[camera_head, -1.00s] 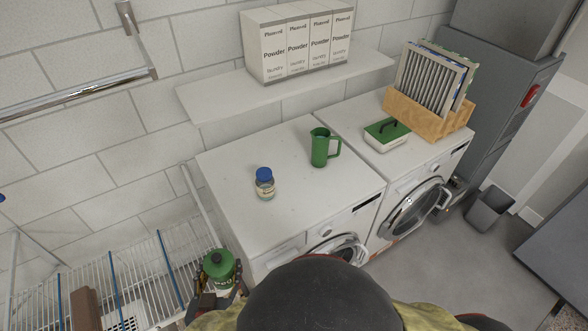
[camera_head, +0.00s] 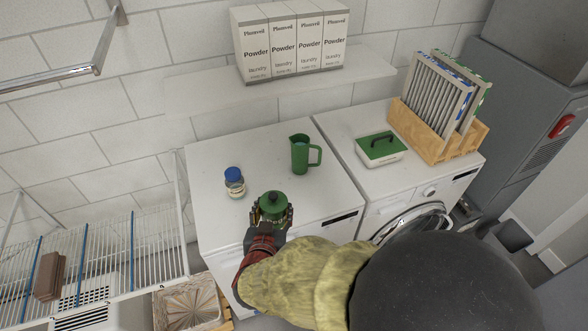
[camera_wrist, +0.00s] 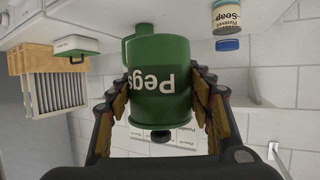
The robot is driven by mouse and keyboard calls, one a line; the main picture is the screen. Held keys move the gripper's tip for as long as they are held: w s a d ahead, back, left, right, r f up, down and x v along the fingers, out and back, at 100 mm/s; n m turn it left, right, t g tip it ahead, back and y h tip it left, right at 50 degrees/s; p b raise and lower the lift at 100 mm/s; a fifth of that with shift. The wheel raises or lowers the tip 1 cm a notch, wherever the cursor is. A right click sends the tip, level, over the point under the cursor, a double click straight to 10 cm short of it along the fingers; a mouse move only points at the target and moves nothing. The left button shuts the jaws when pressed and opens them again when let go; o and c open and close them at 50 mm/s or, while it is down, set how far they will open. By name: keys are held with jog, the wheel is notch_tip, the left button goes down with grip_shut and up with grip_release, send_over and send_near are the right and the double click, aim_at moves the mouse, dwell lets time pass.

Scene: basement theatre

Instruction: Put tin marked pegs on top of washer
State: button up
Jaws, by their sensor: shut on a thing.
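A green tin (camera_head: 273,207) with a lid and dark knob is in my gripper (camera_head: 270,217). In the wrist view the tin (camera_wrist: 158,75) reads "Pegs", upside down in the picture, and both fingers press its sides. The gripper also shows in the wrist view (camera_wrist: 160,95). In the head view the tin is at the front part of the left washer's white top (camera_head: 215,165). I cannot tell whether its base touches that top, because the gripper and arm hide it.
A soap jar with a blue lid (camera_head: 234,182) and a green jug (camera_head: 303,155) stand on the left machine. A green-lidded box (camera_head: 381,147) and a wooden crate (camera_head: 425,131) stand on the right machine. Powder boxes (camera_head: 290,45) sit on the shelf above. A wire rack (camera_head: 110,255) is at left.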

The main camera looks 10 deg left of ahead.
jog(key=shift+d, duration=0.1)
jog(key=shift+w+a+f, duration=0.25)
jog(key=shift+w+f, duration=0.05)
jog(key=shift+f, duration=0.1)
jog(key=shift+n+y, duration=0.3)
jog(key=shift+y, duration=0.1)
jog(key=f+b+x, duration=0.1)
jog(key=x, duration=0.4)
jog(key=f+b+x, duration=0.1)
jog(key=b+x, duration=0.1)
jog(key=x, duration=0.3)
jog(key=s+f+b+x, duration=0.1)
jog(key=b+x, duration=0.1)
jog(key=x, duration=0.3)
jog(key=shift+d+f, duration=0.2)
jog(key=shift+d, duration=0.15)
jog(key=shift+w+f+b, duration=0.1)
jog(key=shift+f+b, duration=0.35)
jog(key=shift+f, duration=0.45)
jog(key=shift+w+f+b, duration=0.15)
jog(key=shift+f+b, duration=0.3)
jog(key=shift+f, duration=0.45)
jog(key=shift+f, duration=0.2)
jog(key=o, duration=1.2)
jog(key=shift+c, duration=0.2)
